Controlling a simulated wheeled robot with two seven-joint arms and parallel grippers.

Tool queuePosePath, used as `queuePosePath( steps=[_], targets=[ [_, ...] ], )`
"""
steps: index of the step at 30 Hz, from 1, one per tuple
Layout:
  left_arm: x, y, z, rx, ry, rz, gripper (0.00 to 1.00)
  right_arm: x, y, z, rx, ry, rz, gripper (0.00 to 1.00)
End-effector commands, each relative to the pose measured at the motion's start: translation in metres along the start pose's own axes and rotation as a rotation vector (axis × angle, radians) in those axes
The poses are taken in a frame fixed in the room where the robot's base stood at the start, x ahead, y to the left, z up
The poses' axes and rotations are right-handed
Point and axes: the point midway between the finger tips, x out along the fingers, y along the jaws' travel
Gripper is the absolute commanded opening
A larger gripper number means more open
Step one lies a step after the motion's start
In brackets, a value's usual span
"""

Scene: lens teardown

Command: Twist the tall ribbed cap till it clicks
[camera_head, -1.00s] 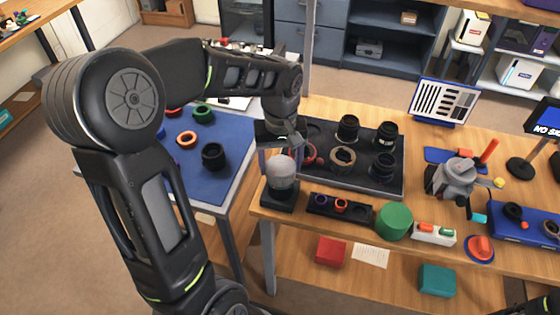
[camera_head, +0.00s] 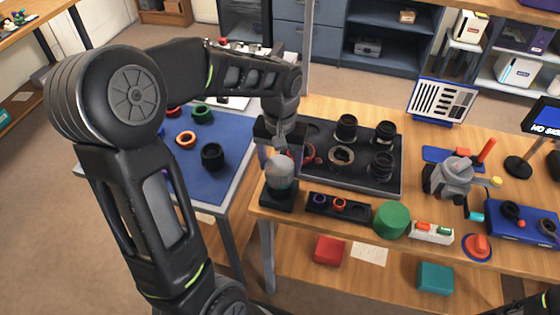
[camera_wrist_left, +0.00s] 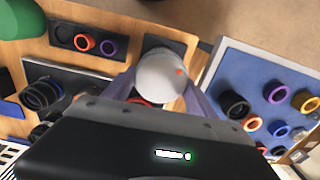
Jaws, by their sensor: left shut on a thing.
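The tall ribbed cap (camera_head: 280,168) is a pale grey, rounded cylinder standing upright on a dark square base (camera_head: 279,199) at the table's left front corner. In the left wrist view the cap (camera_wrist_left: 162,76) shows its light round top with a small red mark near the edge. My left gripper (camera_head: 277,160) is above the cap with its purple-grey fingers on either side, shut on it. My right gripper is not in view; only a dark piece of my arm shows at the lower right corner.
A black tray (camera_head: 349,187) with several lens parts lies behind. A small dark rack (camera_head: 326,211) with rings and a green cylinder (camera_head: 393,220) stand to the right. A blue mat (camera_head: 218,181) with rings covers the left table. A grey device (camera_head: 456,178) stands further right.

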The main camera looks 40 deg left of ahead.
Motion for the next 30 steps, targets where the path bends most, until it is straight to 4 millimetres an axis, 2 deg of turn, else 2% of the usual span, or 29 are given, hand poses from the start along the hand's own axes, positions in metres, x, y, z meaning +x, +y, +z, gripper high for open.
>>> queuePosePath(
  steps=[4, 22, 23, 30],
  targets=[
    [-0.0008, 0.0009, 0.0002, 0.129, -0.001, 0.000, 0.28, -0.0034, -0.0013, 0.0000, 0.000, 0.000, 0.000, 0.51],
    [-0.0002, 0.0017, 0.0001, 0.242, 0.000, 0.000, 0.28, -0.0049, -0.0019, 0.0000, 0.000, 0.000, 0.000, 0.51],
    [-0.0002, 0.0017, 0.0001, 0.242, 0.000, 0.000, 0.68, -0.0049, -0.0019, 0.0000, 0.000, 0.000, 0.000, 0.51],
    [-0.0003, 0.0017, 0.0001, 0.241, 0.000, 0.000, 0.87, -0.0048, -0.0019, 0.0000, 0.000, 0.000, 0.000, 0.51]
  ],
)
